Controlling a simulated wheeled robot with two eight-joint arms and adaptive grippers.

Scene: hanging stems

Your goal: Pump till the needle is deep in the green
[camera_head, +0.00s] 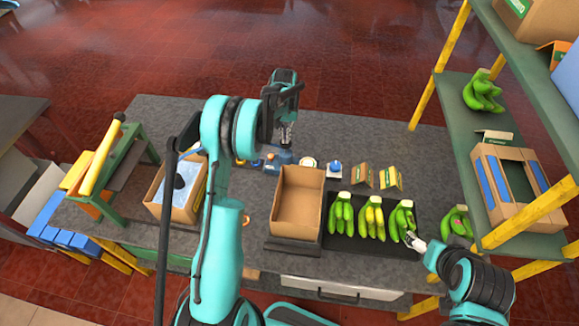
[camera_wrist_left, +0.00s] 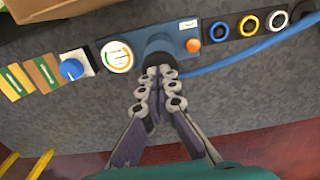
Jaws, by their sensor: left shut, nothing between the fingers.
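The blue pump unit (camera_wrist_left: 180,40) lies on the grey worktop, with a black round plunger head (camera_wrist_left: 158,42) and an orange button. Its white gauge (camera_wrist_left: 116,57) has a coloured rim with green and orange; the needle is too small to read. In the head view the gauge (camera_head: 308,163) is beside the pump unit (camera_head: 284,158). My left gripper (camera_head: 285,140) is shut and empty, its fingertips (camera_wrist_left: 160,72) at the black head; I cannot tell if they touch. My right gripper (camera_head: 414,241) is beside the bananas; its fingers are too small to judge.
A blue knob box (camera_head: 334,170) and folded cards stand right of the gauge. An open empty carton (camera_head: 299,200) is in front. A black tray (camera_head: 345,243) holds green bananas (camera_head: 372,218). A lined carton (camera_head: 160,206) is left. A green shelf rises at right. A blue hose (camera_wrist_left: 240,55) leaves the pump.

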